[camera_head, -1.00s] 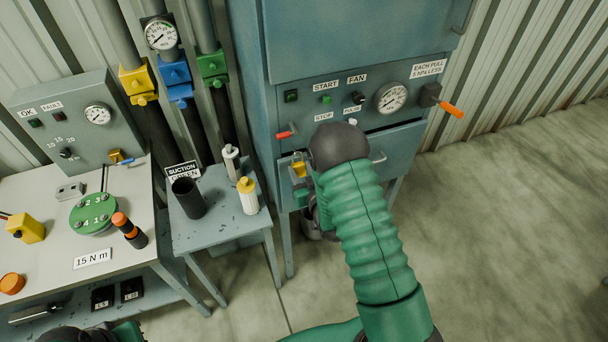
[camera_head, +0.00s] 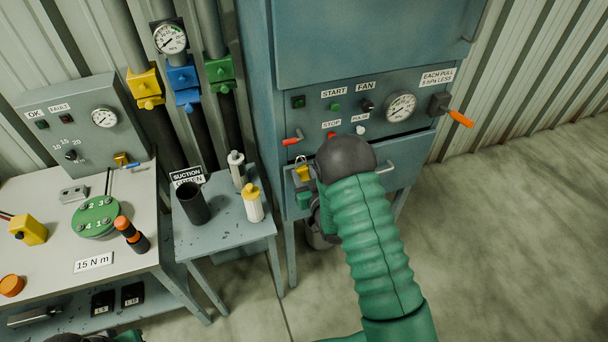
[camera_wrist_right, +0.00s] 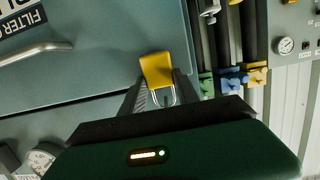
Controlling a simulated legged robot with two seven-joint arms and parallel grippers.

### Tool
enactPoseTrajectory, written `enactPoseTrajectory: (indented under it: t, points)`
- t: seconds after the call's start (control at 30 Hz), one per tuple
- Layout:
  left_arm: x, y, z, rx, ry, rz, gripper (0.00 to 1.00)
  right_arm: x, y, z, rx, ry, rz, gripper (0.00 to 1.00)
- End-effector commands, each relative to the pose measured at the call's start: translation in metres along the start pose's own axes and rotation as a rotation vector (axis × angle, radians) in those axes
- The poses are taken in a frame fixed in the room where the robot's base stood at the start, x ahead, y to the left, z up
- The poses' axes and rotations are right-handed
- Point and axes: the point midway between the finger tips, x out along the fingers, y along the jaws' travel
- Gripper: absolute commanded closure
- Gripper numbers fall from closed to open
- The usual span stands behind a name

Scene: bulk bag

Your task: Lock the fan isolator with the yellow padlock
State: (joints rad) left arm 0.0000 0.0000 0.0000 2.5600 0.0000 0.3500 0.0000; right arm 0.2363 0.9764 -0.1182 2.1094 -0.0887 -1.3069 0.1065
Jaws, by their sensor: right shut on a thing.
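The yellow padlock (camera_head: 302,174) is in front of the blue-grey cabinet, just below a red handle (camera_head: 291,141) that looks like the fan isolator. Its shackle points up in the head view. In the right wrist view the padlock (camera_wrist_right: 156,69) sits at the fingertips, its metal shackle toward the palm. My right gripper (camera_wrist_right: 158,88) is shut on it. In the head view my right forearm and wrist hide much of the gripper. The padlock looks apart from the red handle.
The cabinet (camera_head: 370,60) has a drawer handle (camera_head: 380,168) beside my wrist and an orange-handled lever (camera_head: 459,118) at right. A small table (camera_head: 222,222) at left holds a black cup (camera_head: 192,203) and bottles. Floor at right is clear.

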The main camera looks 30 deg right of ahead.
Motion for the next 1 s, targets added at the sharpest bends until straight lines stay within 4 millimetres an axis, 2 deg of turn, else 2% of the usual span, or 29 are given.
enactPoseTrajectory:
  t: [0.1, 0.13, 0.3, 0.67, 0.77, 1.0]
  points:
    - [0.000, 0.000, 0.000, 0.000, 0.000, 0.000, 1.00, 0.000, 0.000, 0.001, 0.000, -0.002, 0.000, 1.00]
    - [0.000, 0.000, 0.000, 0.000, 0.000, 0.000, 1.00, 0.000, 0.000, 0.001, 0.000, -0.002, 0.000, 0.61]
    - [0.000, 0.000, 0.000, 0.000, 0.000, 0.000, 1.00, 0.000, 0.000, 0.001, 0.000, -0.001, 0.000, 0.39]
    - [0.002, 0.000, 0.000, 0.000, 0.000, 0.000, 1.00, -0.004, 0.000, 0.001, 0.000, -0.002, 0.000, 0.37]
    - [0.007, 0.000, 0.002, 0.000, 0.000, 0.000, 1.00, -0.016, 0.000, 0.003, 0.000, -0.002, 0.000, 0.37]
    - [0.025, 0.000, 0.006, 0.000, 0.000, 0.000, 1.00, -0.075, 0.000, 0.004, 0.001, -0.001, 0.001, 0.37]
